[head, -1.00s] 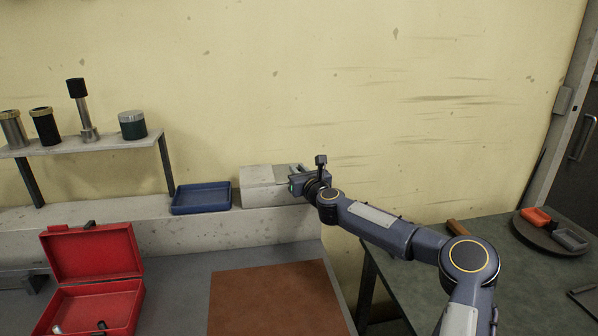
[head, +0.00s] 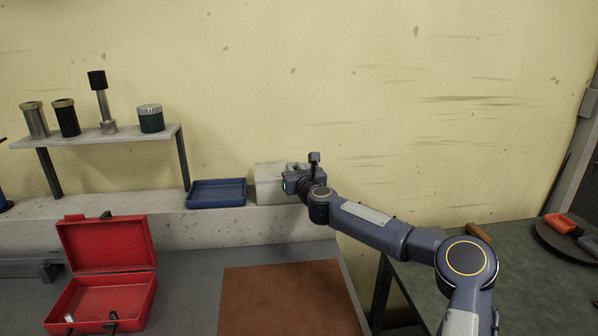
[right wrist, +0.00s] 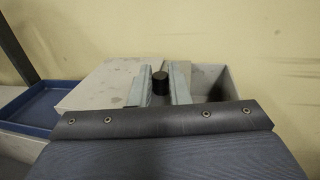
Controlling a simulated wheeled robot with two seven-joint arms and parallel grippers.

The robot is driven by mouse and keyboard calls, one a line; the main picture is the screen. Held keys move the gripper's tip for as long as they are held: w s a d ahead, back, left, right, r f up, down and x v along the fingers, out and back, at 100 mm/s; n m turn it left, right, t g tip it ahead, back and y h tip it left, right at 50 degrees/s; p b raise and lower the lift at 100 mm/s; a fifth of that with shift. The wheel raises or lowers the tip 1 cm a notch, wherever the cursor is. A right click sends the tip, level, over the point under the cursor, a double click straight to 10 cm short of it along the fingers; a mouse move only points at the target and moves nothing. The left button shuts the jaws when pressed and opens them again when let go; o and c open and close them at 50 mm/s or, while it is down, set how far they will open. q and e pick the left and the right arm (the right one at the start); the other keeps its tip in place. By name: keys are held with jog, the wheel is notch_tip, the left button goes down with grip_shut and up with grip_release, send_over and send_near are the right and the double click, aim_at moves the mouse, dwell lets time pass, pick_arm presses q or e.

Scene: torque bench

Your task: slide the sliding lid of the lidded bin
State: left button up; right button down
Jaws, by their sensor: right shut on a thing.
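The lidded bin (head: 268,186) is a pale grey box on the concrete ledge against the wall. In the right wrist view its sliding lid (right wrist: 95,86) covers the left part, and an open gap (right wrist: 215,88) shows at the right. A black knob (right wrist: 160,83) stands between the fingers of my right gripper (right wrist: 160,88), which is shut on it. In the head view my right gripper (head: 292,178) is at the bin's right side and hides part of it. My left gripper is not in view.
A blue tray (head: 217,194) sits just left of the bin. A shelf (head: 95,138) with several cylinders stands further left. An open red toolbox (head: 105,270) and a brown mat (head: 290,300) are on the bench in front. A dark table (head: 500,270) is at the right.

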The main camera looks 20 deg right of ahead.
jog(key=c, duration=1.4)
grip_release()
jog(key=shift+a, duration=0.3)
jog(key=shift+o, duration=0.2)
jog(key=shift+d, duration=0.1)
jog(key=shift+s+f, duration=0.1)
jog(key=shift+s, duration=0.3)
jog(key=s+b, duration=0.2)
jog(key=s, duration=0.5)
jog(key=shift+a+b, duration=0.3)
